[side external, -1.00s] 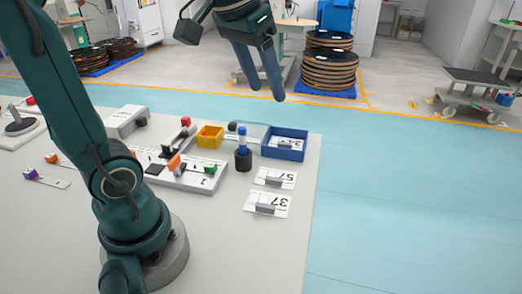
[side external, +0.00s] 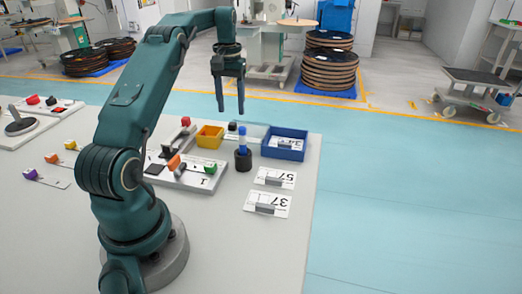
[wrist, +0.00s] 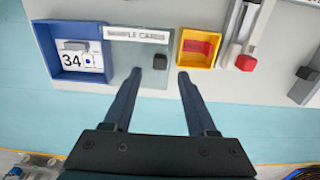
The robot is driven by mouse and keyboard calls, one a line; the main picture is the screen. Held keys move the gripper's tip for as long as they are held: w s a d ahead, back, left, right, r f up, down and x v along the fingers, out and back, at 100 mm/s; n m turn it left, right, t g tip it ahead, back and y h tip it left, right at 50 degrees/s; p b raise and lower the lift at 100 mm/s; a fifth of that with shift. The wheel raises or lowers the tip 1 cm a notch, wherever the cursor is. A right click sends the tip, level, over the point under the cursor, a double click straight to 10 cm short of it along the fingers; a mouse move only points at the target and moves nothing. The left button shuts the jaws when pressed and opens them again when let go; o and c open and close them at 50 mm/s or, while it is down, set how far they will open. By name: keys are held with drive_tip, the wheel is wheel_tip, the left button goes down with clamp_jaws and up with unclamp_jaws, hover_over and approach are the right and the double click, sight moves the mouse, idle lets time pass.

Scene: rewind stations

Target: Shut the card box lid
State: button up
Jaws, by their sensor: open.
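The card box is a blue open tray (side external: 284,154) near the table's far right edge, with a white card marked 34 (wrist: 82,60) in it. Its clear lid (wrist: 150,88) lies beside the tray, not over it, and carries the label "SAMPLE CARDS" and a dark knob (wrist: 160,61). In the side view the lid (side external: 256,130) sits between the blue tray and a yellow box, with the knob (side external: 232,126) at its yellow-box end. My gripper (side external: 230,112) points down above the knob end, open and empty. In the wrist view the gripper (wrist: 158,73) has its fingertips on either side of the knob in the picture; contact is not visible.
The yellow box (side external: 209,137) with a red inside is close by the knob. A blue marker in a black holder (side external: 243,160) stands in front of the lid. Cards marked 57 (side external: 275,178) and 37 (side external: 267,204) lie nearer. A switch panel (side external: 185,178) is at left.

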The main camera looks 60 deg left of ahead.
sight(233, 123)
drive_tip(key=shift+f, duration=2.4)
clamp_jaws()
drive_tip(key=shift+w, duration=0.1)
